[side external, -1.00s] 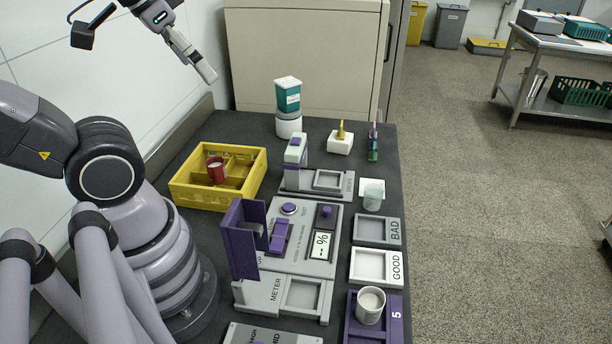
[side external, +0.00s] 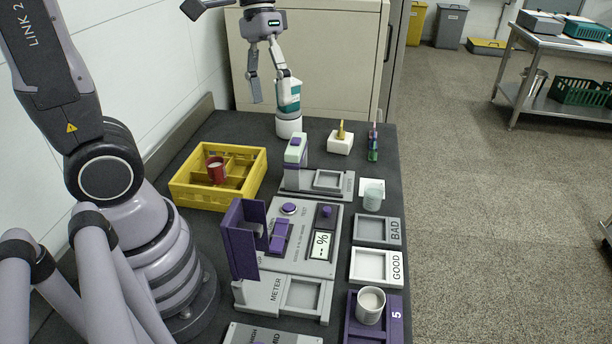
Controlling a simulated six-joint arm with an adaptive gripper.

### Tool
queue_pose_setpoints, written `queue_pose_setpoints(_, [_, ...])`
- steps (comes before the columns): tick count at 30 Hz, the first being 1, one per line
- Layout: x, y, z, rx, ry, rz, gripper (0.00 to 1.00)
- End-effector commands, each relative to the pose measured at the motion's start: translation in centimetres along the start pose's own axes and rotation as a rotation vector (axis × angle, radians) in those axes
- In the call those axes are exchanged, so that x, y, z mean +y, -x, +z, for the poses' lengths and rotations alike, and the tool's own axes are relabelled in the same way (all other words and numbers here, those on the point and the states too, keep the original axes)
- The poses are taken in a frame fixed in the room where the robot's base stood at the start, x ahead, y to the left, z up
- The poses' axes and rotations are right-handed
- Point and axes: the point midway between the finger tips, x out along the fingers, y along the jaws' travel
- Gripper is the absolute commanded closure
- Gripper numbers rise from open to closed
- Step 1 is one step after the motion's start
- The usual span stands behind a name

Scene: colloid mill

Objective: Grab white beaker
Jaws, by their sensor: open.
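A white beaker (side external: 370,305) with pale contents stands upright in the purple tray marked 5 (side external: 396,331) at the front right of the table. A second pale, translucent cup (side external: 373,196) stands on a white pad farther back on the right. My gripper (side external: 272,108) is open and empty, high at the back of the table. It points down, with its right finger in front of the teal and white container (side external: 290,96). It is far from the white beaker.
A yellow crate (side external: 187,199) holds a red cup (side external: 216,171). A purple upright guard (side external: 243,240) and the meter panel stand mid-table. GOOD (side external: 377,282) and BAD (side external: 372,244) trays line the right side. A white block (side external: 340,146) stands at the back.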

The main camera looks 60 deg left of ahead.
Motion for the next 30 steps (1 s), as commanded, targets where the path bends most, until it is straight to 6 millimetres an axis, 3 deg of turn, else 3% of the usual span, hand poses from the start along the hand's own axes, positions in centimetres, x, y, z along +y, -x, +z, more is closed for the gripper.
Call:
queue_pose_setpoints(8, [4.9, -7.4, -5.8, -0.484, 0.237, 0.147, 0.45])
queue_pose_setpoints(15, [7.7, -16.1, -9.5, -0.872, 0.465, 0.263, 0.45])
queue_pose_setpoints(22, [8.6, -24.6, -11.1, -1.161, 0.661, 0.357, 0.45])
queue_pose_setpoints(25, [8.6, -26.8, -11.2, -1.228, 0.712, 0.383, 0.45])
queue_pose_setpoints(30, [8.4, -28.8, -11.3, -1.274, 0.749, 0.401, 0.45])
